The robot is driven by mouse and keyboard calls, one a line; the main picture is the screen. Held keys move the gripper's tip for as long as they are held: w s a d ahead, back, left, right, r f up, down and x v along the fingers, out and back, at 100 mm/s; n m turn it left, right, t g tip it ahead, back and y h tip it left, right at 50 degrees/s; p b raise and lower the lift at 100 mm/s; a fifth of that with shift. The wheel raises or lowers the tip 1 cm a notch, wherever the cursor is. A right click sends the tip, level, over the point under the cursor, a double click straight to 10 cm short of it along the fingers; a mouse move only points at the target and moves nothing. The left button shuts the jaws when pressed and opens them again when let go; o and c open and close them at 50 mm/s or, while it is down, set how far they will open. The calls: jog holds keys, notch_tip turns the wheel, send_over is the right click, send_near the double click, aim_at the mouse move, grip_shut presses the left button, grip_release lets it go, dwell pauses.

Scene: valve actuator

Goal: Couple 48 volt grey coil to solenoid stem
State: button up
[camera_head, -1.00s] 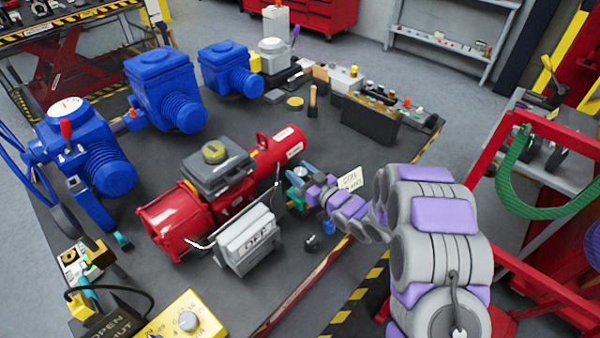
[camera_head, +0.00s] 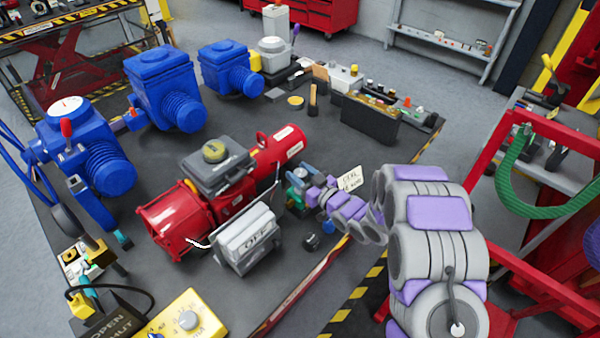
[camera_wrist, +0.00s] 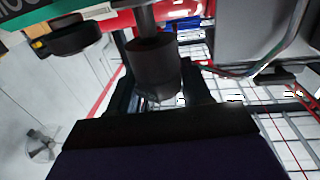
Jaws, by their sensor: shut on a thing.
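My gripper (camera_wrist: 160,92) is shut on a dark grey cylinder (camera_wrist: 155,68), which looks like the coil, in the wrist view. A narrower grey stem (camera_wrist: 146,20) meets the cylinder's upper end in that view. I cannot tell whether the stem goes into the cylinder or only lines up with it. In the head view my gripper (camera_head: 298,192) is small and low beside the right side of the red actuator (camera_head: 230,190). The held coil cannot be made out there. A small label card (camera_head: 350,179) stands behind my wrist.
A grey box marked OFF (camera_head: 247,240) stands in front of the actuator. A dark round part (camera_head: 312,242) and a small blue part (camera_head: 329,227) lie near my gripper. In the wrist view a dark round part (camera_wrist: 75,38) is at upper left, and a thin cable (camera_wrist: 245,72) hangs at right.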

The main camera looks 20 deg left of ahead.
jog(key=shift+f, duration=1.3)
jog(key=o, duration=1.2)
jog(key=p+v, duration=0.1)
jog(key=v, duration=1.6)
jog(key=shift+d, duration=0.2)
jog(key=shift+w, duration=0.1)
